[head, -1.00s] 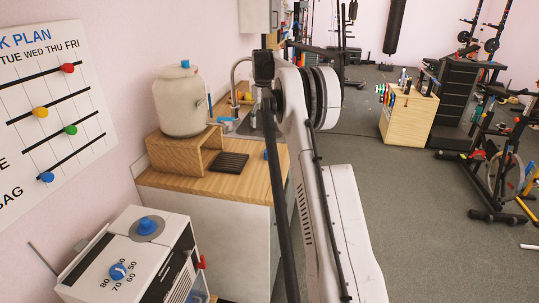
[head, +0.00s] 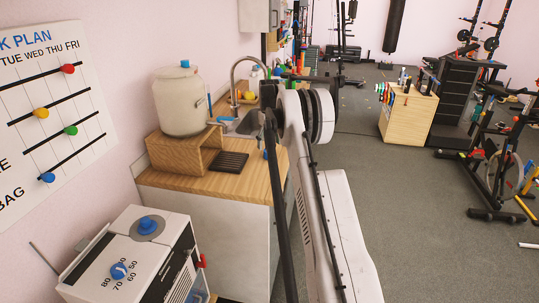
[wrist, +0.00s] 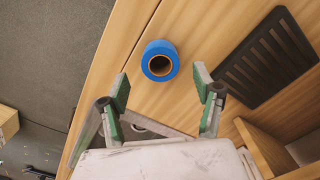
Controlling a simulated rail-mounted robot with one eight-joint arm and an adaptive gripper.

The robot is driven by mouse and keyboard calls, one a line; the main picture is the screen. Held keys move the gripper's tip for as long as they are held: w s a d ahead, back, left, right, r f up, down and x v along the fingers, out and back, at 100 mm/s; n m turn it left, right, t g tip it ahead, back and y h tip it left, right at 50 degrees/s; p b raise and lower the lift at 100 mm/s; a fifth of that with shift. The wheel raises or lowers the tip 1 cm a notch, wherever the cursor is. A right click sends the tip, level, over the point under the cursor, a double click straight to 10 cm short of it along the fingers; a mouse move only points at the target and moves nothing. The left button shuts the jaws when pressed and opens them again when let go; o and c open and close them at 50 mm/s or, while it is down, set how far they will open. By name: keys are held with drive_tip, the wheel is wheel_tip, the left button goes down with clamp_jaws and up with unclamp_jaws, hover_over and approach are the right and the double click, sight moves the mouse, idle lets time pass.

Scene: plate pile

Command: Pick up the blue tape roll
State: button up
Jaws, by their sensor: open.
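The blue tape roll (wrist: 160,60) lies flat on the wooden counter top (wrist: 190,30) in the wrist view, with its brown core facing up. My gripper (wrist: 162,84) is open and empty, its two green-and-grey fingers wide apart. In that picture the roll sits just beyond the fingertips, roughly centred between them, and is not held. In the head view a small blue patch (head: 265,154) shows at the counter beside my arm, likely the roll. My arm hides most of that spot, and the fingers cannot be made out there.
A black slatted mat (wrist: 268,58) lies right of the roll in the wrist view. A wooden stand (head: 184,154) bears a beige dispenser (head: 182,100). A sink tap (head: 236,75) stands behind. A white box with blue knobs (head: 125,265) is at front left.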

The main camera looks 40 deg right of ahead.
sight(269, 150)
drive_tip(key=f, duration=0.5)
drive_tip(key=shift+s+p, duration=0.2)
drive_tip(key=shift+p, duration=0.15)
drive_tip(key=shift+c, duration=0.3)
drive_tip(key=c, duration=1.2)
drive_tip(key=shift+r, duration=0.15)
